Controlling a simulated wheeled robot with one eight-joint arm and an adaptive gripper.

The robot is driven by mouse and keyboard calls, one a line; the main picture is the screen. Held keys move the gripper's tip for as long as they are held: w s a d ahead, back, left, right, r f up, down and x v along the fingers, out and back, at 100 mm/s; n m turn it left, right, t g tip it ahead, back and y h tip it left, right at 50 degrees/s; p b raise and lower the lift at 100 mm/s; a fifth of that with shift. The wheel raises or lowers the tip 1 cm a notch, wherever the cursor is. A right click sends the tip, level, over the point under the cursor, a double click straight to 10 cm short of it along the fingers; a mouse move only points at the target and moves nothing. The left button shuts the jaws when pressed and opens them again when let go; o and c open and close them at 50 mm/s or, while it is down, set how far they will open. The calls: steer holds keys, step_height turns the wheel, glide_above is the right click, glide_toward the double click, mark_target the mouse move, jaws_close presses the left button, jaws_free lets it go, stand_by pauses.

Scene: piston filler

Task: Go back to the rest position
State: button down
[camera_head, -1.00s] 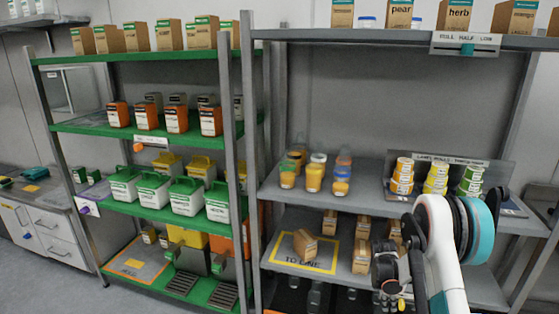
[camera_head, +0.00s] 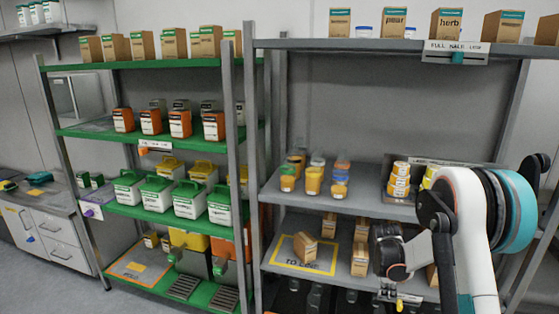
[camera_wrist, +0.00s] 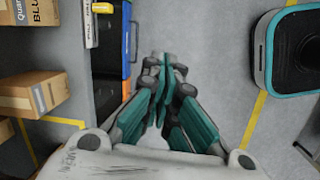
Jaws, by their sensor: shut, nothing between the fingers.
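My gripper (camera_wrist: 165,85) is shut and empty in the wrist view. Its teal and grey fingers meet over the grey floor. In the head view my white arm is in front of the grey shelf at the lower right. The gripper's fingertips cannot be made out there.
The grey shelf (camera_head: 345,205) holds jars and several small cartons (camera_head: 304,248). The green shelf (camera_head: 95,130) stands to its left with bins and boxes. In the wrist view, cartons (camera_wrist: 35,92) are close on the left, and a dark teal-rimmed unit (camera_wrist: 293,50) stands on the floor at right.

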steer(key=s+a+r+m+t, duration=0.1)
steer(key=s+a+r+m, duration=0.2)
steer(key=r, duration=0.5)
steer(key=s+a+r+m+t+y, duration=0.1)
steer(key=s+a+r, duration=0.2)
steer(key=s+r, duration=0.35)
steer(key=s+a+r+m+t, duration=0.1)
steer(key=s+a+r+m, duration=0.15)
steer(key=r, duration=0.75)
steer(key=s+a+r+m+t, duration=0.2)
steer(key=s+a+m, duration=0.1)
steer(key=s, duration=0.7)
steer(key=s+a+r+m+t+y, duration=0.1)
steer(key=s+a+r+m, duration=0.1)
steer(key=s, duration=0.8)
steer(key=a+m, duration=0.1)
steer(key=a, duration=0.1)
steer(key=shift+s+a+t+y, duration=0.2)
steer(key=shift+a+t+y, duration=0.1)
steer(key=shift+a+t, duration=0.1)
steer(key=shift+d+m, duration=0.1)
steer(key=shift+m, duration=0.15)
